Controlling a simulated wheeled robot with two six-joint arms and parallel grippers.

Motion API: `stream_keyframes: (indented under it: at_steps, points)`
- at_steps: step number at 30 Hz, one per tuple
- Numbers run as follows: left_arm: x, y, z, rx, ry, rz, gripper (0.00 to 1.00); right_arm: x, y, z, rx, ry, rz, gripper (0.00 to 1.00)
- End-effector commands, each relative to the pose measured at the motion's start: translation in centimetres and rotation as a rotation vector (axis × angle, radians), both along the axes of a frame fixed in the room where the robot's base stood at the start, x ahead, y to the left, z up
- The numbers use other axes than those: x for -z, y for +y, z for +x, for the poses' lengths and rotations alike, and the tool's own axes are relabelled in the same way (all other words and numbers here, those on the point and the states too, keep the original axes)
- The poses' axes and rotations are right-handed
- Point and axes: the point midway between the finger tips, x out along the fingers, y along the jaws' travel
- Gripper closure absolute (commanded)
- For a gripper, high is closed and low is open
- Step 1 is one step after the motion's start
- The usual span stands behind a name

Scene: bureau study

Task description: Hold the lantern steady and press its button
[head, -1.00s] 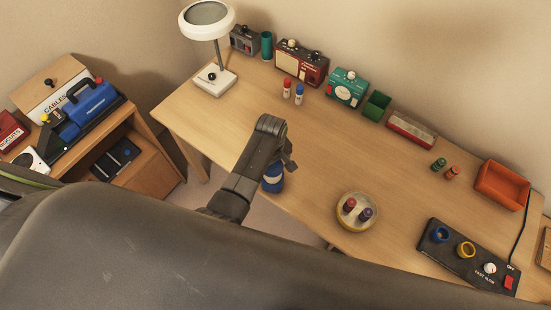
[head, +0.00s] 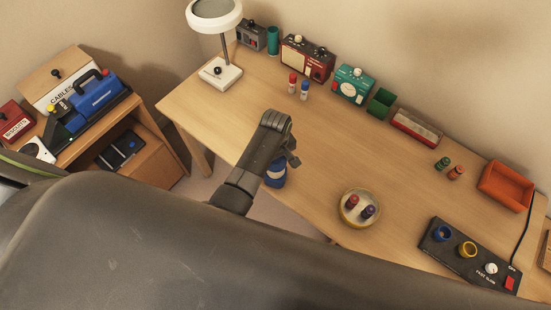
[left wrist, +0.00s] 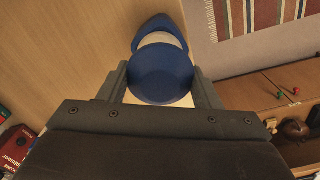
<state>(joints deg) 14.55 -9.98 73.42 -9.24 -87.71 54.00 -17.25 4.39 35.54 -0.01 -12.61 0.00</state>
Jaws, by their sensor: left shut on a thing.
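The lantern, as far as I can tell, is the blue and white round object (head: 275,178) at the near edge of the desk in the head view, partly hidden by my left gripper (head: 282,160). In the left wrist view its round blue top (left wrist: 160,75) sits between the two fingers, with a white band and more blue behind it. My left gripper (left wrist: 161,88) is shut on it. No button shows clearly on it. My right gripper is not in view.
A black control panel (head: 455,262) lies at the desk's right end. A white lamp (head: 220,78) and several boxes line the back. The desk's middle is clear.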

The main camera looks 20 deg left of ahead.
Motion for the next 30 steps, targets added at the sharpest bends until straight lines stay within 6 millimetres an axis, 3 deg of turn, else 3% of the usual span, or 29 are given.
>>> stream_keyframes:
  at_steps: [7, 25, 30]
  points:
    - [0.03, 0.02, -0.04, 0.000, 0.001, 0.001, 0.74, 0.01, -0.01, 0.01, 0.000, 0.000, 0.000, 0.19]
    - [0.04, 0.03, -0.04, 0.000, 0.001, 0.000, 0.74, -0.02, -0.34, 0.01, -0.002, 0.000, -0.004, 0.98]
    - [0.04, 0.03, -0.04, 0.000, 0.001, 0.000, 0.74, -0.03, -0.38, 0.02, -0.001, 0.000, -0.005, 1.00]
